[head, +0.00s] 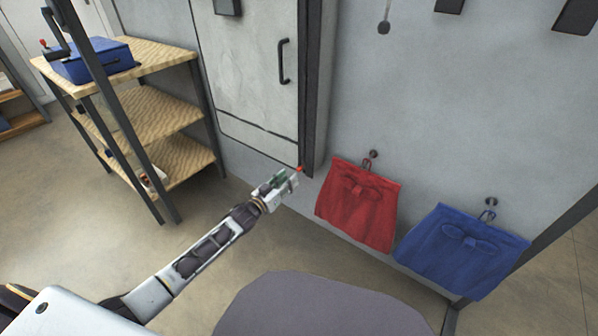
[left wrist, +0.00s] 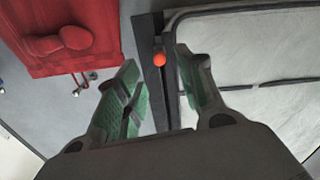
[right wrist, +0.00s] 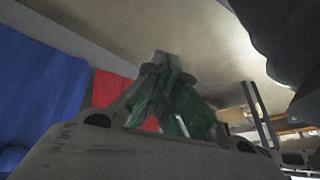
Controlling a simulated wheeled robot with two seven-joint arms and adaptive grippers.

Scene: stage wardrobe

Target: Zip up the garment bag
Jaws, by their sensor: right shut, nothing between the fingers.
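The garment bag (head: 245,75) appears to be the tall pale grey panel hanging against the wall, with a dark handle and a dark strip down its right edge. A small orange-red ball (head: 299,169), apparently the zip pull, is low on that strip. My left gripper (head: 290,177) is just below it, pointing at it. In the left wrist view the fingers (left wrist: 152,80) are open, and the ball (left wrist: 160,58) shows between and beyond them, beside the bag's pale face (left wrist: 255,45). My right gripper (right wrist: 165,65) is shut and empty, and outside the head view.
A red cloth bag (head: 358,205) and a blue one (head: 462,250) hang from wall hooks to the right. A wooden shelf (head: 150,60) with a blue case (head: 95,62) stands at the left. A dark rounded surface (head: 320,305) fills the lower middle. Floor is open below the bag.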

